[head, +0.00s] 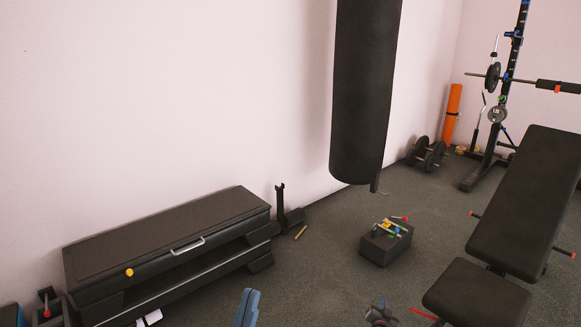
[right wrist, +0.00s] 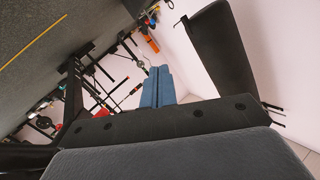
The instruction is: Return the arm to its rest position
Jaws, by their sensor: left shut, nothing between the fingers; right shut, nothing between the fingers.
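My left gripper (head: 247,307) shows at the bottom edge of the head view, its blue fingers shut together with nothing between them. My right gripper (head: 381,314) shows at the bottom edge, to the right of it, mostly cut off by the frame. In the right wrist view the blue fingers of the right gripper (right wrist: 158,87) are closed side by side and empty. Both grippers appear apart from the furniture. The rest of both arms is out of the head view.
A low black step bench (head: 170,236) stands along the wall at left. A black punching bag (head: 362,90) hangs at centre. A dark box with coloured items (head: 385,247) sits on the floor. A padded weight bench (head: 525,200) stands at right. Floor between them is mostly clear.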

